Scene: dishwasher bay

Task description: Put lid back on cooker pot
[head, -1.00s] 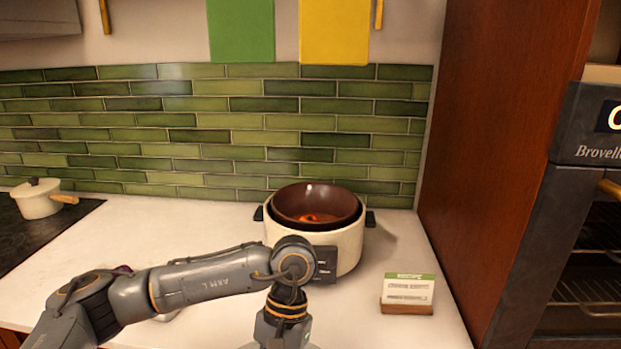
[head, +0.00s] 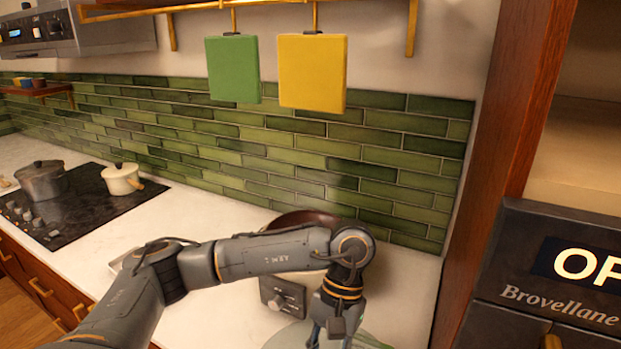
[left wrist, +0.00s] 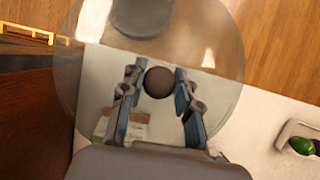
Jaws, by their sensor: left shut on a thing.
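My left gripper (head: 332,325) is in front of the cooker, low in the head view. In the left wrist view its fingers (left wrist: 157,85) are closed around the dark round knob (left wrist: 159,82) of a clear glass lid (left wrist: 222,75). The lid's edge also shows at the bottom of the head view (head: 285,338). The cooker pot stands on the counter behind my arm, mostly hidden. Its brown inner bowl (head: 302,217) and dark control panel (head: 284,297) show. The lid is apart from the bowl, on its near side. My right gripper is not in view.
A hob (head: 75,212) with a grey pot (head: 42,181) and a cream pot (head: 121,179) is at the left. A tall wooden panel (head: 500,130) and an oven (head: 560,270) bound the right. A recipe card (left wrist: 125,130) shows beneath the lid.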

